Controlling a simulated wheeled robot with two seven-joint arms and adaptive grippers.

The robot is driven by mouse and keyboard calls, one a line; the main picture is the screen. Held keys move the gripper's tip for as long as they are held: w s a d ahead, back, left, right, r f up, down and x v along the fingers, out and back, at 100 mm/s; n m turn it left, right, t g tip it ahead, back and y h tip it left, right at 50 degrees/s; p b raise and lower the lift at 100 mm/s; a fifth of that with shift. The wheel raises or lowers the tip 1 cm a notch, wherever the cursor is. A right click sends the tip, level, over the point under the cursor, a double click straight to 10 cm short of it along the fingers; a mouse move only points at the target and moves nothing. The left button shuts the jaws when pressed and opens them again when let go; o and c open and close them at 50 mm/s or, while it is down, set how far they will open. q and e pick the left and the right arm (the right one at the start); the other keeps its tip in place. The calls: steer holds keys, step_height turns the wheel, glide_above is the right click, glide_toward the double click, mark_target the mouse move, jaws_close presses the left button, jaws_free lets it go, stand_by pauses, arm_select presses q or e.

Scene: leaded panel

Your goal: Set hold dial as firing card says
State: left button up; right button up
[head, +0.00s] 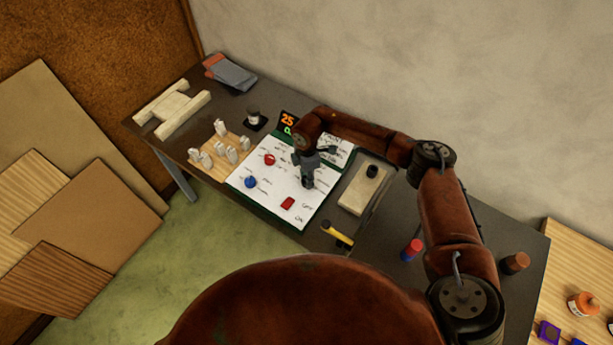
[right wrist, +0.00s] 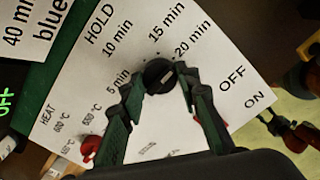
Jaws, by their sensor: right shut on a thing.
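The white control panel (head: 262,190) lies on the bench with a green border. My right gripper (head: 308,182) reaches down onto it from above. In the right wrist view the dark round hold dial (right wrist: 160,74) sits between the fingertips of my right gripper (right wrist: 158,82), which is shut on it. The labels HOLD, 5, 10, 15 and 20 min surround the dial. I cannot tell clearly where its pale mark points. Part of the firing card (right wrist: 35,28) shows "40 min" and "blue"; the rest is cut off. My left gripper is not in view.
A red knob (head: 269,159), a blue knob (head: 250,182) and a red switch (head: 287,203) stand on the panel. A lit display (head: 288,121) is behind it. White pieces on a wooden board (head: 215,168) stand left; a yellow-handled tool (head: 337,234) lies in front.

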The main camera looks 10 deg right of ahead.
steer(key=shift+d+f+m, duration=0.1)
steer(key=shift+d+m, duration=0.05)
steer(key=shift+m, duration=0.45)
steer(key=o, duration=1.1)
steer(key=shift+o, duration=0.2)
step_height(320, 180, up, 12)
